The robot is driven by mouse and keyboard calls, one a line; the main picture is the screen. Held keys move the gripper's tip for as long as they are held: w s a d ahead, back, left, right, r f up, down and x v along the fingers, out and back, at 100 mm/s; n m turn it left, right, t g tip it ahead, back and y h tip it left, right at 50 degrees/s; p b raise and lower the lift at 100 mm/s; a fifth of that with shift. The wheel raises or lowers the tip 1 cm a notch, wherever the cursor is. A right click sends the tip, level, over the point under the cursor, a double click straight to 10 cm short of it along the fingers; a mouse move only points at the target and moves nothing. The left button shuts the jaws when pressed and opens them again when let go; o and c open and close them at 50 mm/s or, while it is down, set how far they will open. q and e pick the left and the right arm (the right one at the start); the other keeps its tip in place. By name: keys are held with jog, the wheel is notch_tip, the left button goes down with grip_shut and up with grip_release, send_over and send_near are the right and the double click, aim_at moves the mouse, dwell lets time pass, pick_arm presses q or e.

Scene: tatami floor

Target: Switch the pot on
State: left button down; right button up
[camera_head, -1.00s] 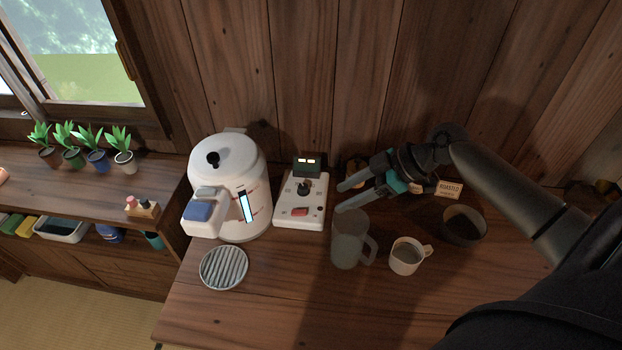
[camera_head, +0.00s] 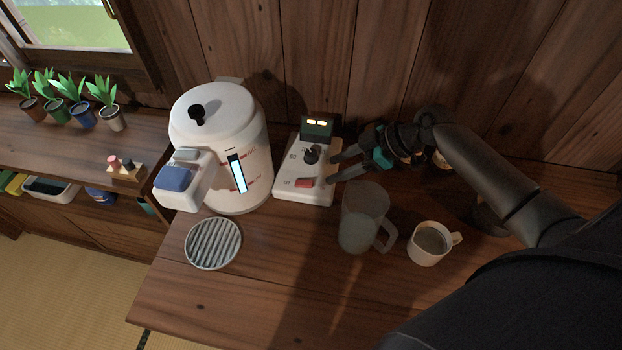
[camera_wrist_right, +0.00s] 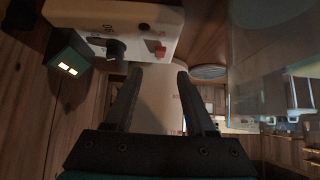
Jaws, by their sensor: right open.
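The white pot (camera_head: 225,130) stands on the wooden counter, with a black knob on its lid, a blue button on its spout block and a lit level strip. Beside it is a white control box (camera_head: 287,184) with a black dial (camera_head: 311,154), a red switch (camera_head: 304,183) and a small lit display (camera_head: 318,126). My right gripper (camera_head: 334,167) is open and empty at the right side of the box. In the right wrist view the box (camera_wrist_right: 120,20) is above the open fingers (camera_wrist_right: 160,72), with its red switch (camera_wrist_right: 156,48) near them. My left gripper is not in view.
A round ribbed drip tray (camera_head: 213,243) lies in front of the pot. A lower shelf with potted plants (camera_head: 67,108) is at left.

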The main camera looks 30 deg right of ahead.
aim_at(304, 182)
jog(key=b+x, duration=0.1)
jog(key=x, duration=0.7)
jog(key=shift+w+a+f, duration=0.15)
jog(key=shift+a+f, duration=0.05)
jog(key=shift+f, duration=0.05)
grip_shut()
